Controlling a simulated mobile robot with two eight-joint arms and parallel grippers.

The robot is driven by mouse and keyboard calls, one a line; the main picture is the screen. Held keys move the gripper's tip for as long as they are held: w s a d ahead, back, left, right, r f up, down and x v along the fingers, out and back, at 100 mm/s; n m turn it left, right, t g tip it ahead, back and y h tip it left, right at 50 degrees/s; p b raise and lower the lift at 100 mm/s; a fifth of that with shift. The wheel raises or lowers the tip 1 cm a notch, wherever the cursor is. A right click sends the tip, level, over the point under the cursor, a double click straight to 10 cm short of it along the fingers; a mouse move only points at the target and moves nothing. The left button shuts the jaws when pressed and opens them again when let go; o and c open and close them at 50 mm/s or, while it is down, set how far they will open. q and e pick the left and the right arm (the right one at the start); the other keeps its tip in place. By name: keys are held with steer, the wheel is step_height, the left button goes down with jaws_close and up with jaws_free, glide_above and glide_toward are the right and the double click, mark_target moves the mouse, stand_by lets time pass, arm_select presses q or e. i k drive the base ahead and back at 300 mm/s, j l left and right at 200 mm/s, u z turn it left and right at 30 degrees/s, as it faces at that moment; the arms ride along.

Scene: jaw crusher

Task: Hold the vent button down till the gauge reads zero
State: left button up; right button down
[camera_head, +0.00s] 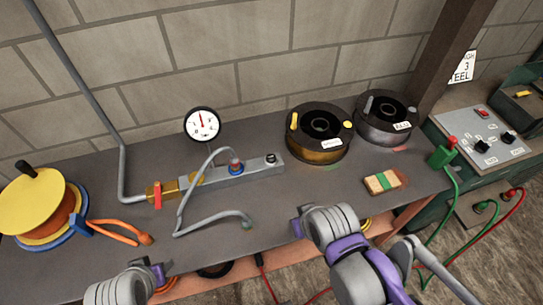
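The gauge (202,124) is a round white dial with a black rim, standing behind the metal manifold block (222,177) on the bench. Its red needle points roughly straight up; the numbers are too small to read. On top of the block are a red-and-blue fitting (236,166) and, at its right end, a small dark-topped button (270,159), possibly the vent button. Nothing touches either. My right gripper (298,227) is at the bench's front edge, below and right of the block. My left gripper (158,276) is low at the bottom left. The fingers of both are unclear.
A grey hose (207,234) loops in front of the block. A brass valve with a red handle (158,195) is at its left. A yellow reel (35,200) stands far left, two dark spools (318,148) behind right.

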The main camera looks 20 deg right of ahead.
mark_target(270, 158)
steer(key=z, duration=0.7)
